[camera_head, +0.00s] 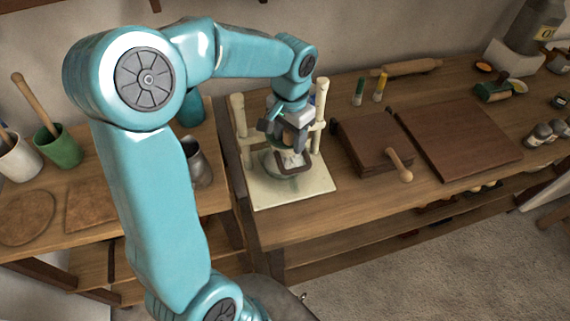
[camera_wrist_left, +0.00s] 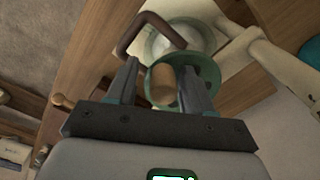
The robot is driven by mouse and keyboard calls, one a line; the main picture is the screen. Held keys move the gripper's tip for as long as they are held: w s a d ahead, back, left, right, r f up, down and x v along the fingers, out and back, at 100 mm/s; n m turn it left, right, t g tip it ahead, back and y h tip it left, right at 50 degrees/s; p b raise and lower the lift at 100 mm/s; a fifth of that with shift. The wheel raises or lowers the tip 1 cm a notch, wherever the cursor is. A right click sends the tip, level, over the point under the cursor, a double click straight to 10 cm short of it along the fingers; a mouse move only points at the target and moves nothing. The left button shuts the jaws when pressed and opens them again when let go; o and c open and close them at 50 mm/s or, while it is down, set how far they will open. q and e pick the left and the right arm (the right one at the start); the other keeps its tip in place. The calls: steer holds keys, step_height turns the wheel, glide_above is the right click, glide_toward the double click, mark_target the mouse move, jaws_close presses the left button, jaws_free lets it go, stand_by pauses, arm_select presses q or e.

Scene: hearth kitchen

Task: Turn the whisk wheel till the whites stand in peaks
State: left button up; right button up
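The whisk stand has cream posts (camera_head: 240,118) on a pale base board (camera_head: 262,193), on the wooden bench. My left gripper (camera_head: 290,140) points down between the posts and hides much of the mechanism. In the left wrist view, a wooden knob (camera_wrist_left: 161,84) on the green wheel (camera_wrist_left: 207,70) lies between the fingers of my left gripper (camera_wrist_left: 160,72). Narrow gaps seem to show beside it, so the gripper looks open around it. A brown bent bar (camera_wrist_left: 150,22) crosses by a round bowl (camera_wrist_left: 160,45) with something pale inside. My right gripper is not in view.
Right of the stand are a brown box (camera_head: 365,140) with a wooden-knobbed handle (camera_head: 399,165) and a flat brown board (camera_head: 460,140). A metal jug (camera_head: 198,163) stands close on the left. A rolling pin (camera_head: 412,67) lies behind.

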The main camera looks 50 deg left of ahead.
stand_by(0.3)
arm_select(q)
step_height(320, 180, up, 8)
steer(key=p, duration=0.6)
steer(key=shift+a+p, duration=0.1)
steer(key=shift+p, duration=0.2)
steer(key=shift+w, duration=0.1)
